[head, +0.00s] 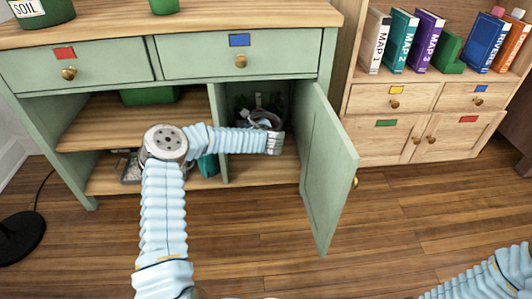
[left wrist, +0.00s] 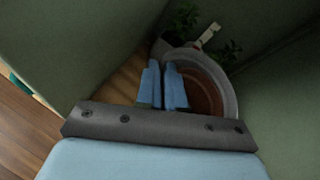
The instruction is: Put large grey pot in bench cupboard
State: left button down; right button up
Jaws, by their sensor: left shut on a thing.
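The large grey pot (left wrist: 232,100) has a pale grey rim and brown inside. It is inside the bench cupboard (head: 240,165), mostly hidden by my left arm; part of its rim (head: 270,118) shows in the head view. My left gripper (left wrist: 163,85) is shut on the near left side of the pot's rim, inside the cupboard; its fingertips are hard to see in the head view. The green cupboard door (head: 328,170) stands wide open to the right. My right arm shows at the bottom right, but its gripper is out of view.
Green leaves (left wrist: 182,22) and a small pale tag (left wrist: 208,36) are beyond the pot in the cupboard. Open shelves (head: 95,125) lie left of the cupboard divider. A bookcase (head: 420,155) stands to the right. The wooden floor (head: 270,240) in front is clear.

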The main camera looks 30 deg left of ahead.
pick_arm(q)
notch_tip(320, 180, down, 10)
jog(key=b, duration=0.2)
jog(key=shift+w+a+f, duration=0.15)
jog(key=shift+f, duration=0.05)
jog(key=c, duration=1.3)
grip_release()
jog(key=shift+o, duration=0.2)
jog(key=p+v, duration=0.2)
jog(key=v, duration=1)
